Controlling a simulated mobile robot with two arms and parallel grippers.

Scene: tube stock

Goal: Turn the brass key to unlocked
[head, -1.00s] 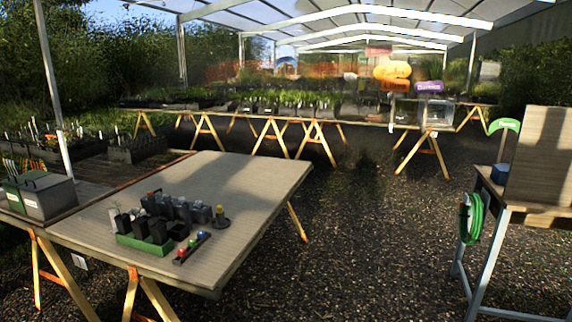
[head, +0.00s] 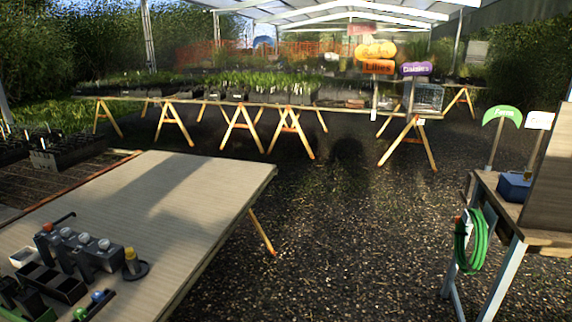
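I cannot make out a brass key in the head view. On the near table (head: 190,195), at the lower left, stands a group of dark grey and black devices. Among them are a grey block with pale round knobs (head: 85,243), a lever with an orange-red end (head: 58,221) and a small yellow-topped piece (head: 131,260) on a dark round base. They are too small to tell whether one carries a key. Neither of my grippers is in view.
Long trestle benches with plants (head: 250,95) stand at the back. A wooden bench (head: 545,238) with a coiled green hose (head: 470,243), a blue box (head: 514,187) and a green sign (head: 502,116) stands at the right. The gravel floor (head: 350,230) between is clear.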

